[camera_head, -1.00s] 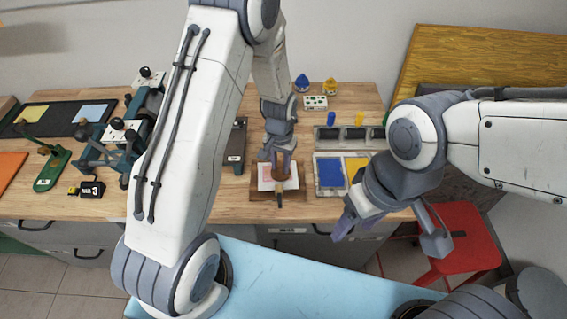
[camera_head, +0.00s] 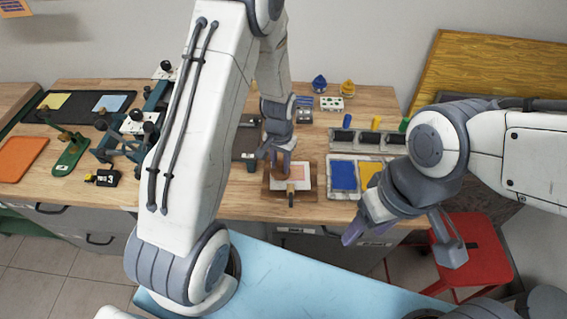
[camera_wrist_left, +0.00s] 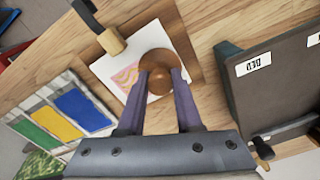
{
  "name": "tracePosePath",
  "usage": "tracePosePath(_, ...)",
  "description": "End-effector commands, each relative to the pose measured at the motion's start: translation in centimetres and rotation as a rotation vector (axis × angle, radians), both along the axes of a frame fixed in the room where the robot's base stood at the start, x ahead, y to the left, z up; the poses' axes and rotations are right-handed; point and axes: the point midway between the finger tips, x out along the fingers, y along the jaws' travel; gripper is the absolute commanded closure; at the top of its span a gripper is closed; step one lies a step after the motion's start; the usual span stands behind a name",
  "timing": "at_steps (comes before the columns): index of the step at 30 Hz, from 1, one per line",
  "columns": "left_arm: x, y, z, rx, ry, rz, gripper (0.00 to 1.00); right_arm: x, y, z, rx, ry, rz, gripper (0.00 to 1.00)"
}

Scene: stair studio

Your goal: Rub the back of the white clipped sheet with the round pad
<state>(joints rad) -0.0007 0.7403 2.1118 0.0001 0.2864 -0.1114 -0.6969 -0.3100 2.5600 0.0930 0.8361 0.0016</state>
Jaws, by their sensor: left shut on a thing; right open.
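The white sheet (camera_head: 302,183) with a pink-orange print lies on a brown wooden board (camera_head: 308,196) at the bench's front edge. A clip with a wooden handle (camera_head: 291,187) sits at its front edge; it also shows in the left wrist view (camera_wrist_left: 112,40). My left gripper (camera_head: 279,160) is shut on the round brown pad (camera_wrist_left: 158,62), over the sheet's back left part in the head view. Whether the pad touches the sheet is hard to tell. The pad and fingers hide part of the sheet. My right gripper (camera_head: 402,246) is open and empty, in front of the bench on the right.
A tray with blue and yellow pads (camera_head: 343,176) stands right of the board. A dark flat device (camera_head: 247,140) lies to its left, and a green hand tool (camera_head: 70,157) further left. Several small containers line the back. A red stool (camera_head: 478,240) stands at the right.

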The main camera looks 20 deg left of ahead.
Motion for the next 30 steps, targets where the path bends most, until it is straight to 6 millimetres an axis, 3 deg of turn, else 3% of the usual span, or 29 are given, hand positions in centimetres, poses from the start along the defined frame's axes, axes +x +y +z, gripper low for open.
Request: tracePosePath(30,1.3,-3.8,0.1,0.000,0.003,-0.002,1.00,0.0,0.0,0.3,0.000,0.000,0.000,0.39)
